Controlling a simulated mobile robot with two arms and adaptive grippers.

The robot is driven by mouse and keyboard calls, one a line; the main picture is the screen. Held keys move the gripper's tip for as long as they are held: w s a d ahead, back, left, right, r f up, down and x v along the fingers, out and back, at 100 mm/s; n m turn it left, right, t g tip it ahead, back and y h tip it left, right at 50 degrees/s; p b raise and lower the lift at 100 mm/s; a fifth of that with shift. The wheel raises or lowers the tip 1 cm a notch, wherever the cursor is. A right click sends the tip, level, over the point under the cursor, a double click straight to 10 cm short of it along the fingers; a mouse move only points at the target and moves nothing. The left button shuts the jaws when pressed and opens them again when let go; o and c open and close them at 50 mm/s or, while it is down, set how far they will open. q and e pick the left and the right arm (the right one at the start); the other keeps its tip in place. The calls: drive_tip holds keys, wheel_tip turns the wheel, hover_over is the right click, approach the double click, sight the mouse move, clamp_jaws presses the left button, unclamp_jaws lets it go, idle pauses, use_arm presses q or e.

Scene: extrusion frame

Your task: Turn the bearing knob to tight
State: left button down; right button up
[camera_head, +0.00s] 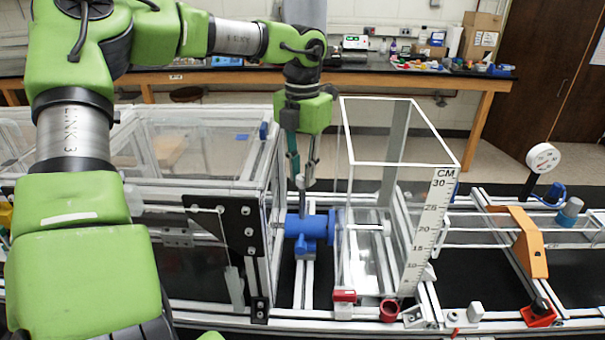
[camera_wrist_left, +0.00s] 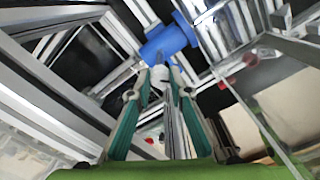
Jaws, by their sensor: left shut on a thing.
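My left gripper (camera_head: 301,183) reaches straight down from above between the clear-walled tank on the left and the clear box with the CM scale. It is shut on a small pale piece, seemingly the bearing knob (camera_wrist_left: 160,78), which shows between the fingertips in the left wrist view. The blue fitting (camera_head: 306,228) is just below the fingertips; it also shows past them in the left wrist view (camera_wrist_left: 166,44). The fingers partly hide the knob, and I cannot read its turn position or any mark. My right gripper is not in view.
The clear tank's metal frame (camera_head: 267,170) stands close left of the gripper. The clear box (camera_head: 400,162) stands close right. An orange bracket (camera_head: 527,243) and a pressure gauge (camera_head: 542,157) are farther right. A wooden bench (camera_head: 400,77) runs behind.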

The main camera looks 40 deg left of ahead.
sight(302, 177)
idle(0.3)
use_arm(q)
drive_tip(key=c, duration=1.9)
unclamp_jaws()
wheel_tip(302, 177, up, 12)
drive_tip(key=shift+r, duration=0.1)
